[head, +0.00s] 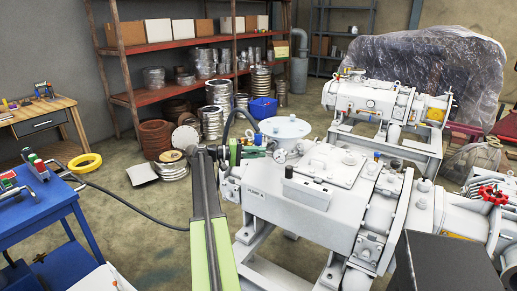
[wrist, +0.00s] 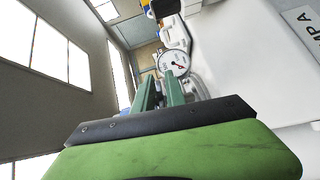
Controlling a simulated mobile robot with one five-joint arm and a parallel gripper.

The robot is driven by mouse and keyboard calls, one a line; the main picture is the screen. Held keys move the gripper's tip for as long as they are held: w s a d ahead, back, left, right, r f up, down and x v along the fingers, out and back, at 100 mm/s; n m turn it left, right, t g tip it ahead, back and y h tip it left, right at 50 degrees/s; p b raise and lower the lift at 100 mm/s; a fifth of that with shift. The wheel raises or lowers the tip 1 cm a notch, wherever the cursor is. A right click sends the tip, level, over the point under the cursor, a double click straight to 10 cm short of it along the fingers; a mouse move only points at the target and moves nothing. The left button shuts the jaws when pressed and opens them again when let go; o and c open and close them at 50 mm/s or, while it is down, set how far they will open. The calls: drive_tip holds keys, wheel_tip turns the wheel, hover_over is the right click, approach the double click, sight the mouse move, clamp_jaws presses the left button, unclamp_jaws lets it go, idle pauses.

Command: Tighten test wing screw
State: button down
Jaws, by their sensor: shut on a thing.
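My gripper (head: 256,153) reaches in from the left to the upper left end of the grey vacuum pump (head: 310,207). Its green fingers are closed on a small part beside the pressure gauge (head: 280,156), at the place of the test wing screw. The screw itself is hidden between and behind the fingers, so its angle cannot be told.
A round white lid (head: 286,128) stands close behind the gripper. A second pump (head: 375,98) stands behind. A blue cart (head: 40,215) is at left, and a black hose (head: 130,208) crosses the floor.

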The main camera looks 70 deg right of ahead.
drive_tip(key=shift+w+d+f+m+t+p, duration=0.15)
drive_tip(key=shift+m+t+p, duration=0.45)
drive_tip(key=shift+t+p, duration=0.45)
drive_tip(key=shift+w+d+f+m+t+p, duration=0.15)
drive_tip(key=shift+m+t+p, duration=0.5)
drive_tip(key=shift+p, duration=0.65)
drive_tip(key=c, duration=1.6)
unclamp_jaws()
drive_tip(key=p+v, duration=0.6)
drive_tip(key=v, duration=1.1)
drive_tip(key=shift+w+r, duration=0.2)
drive_tip(key=shift+r, duration=0.05)
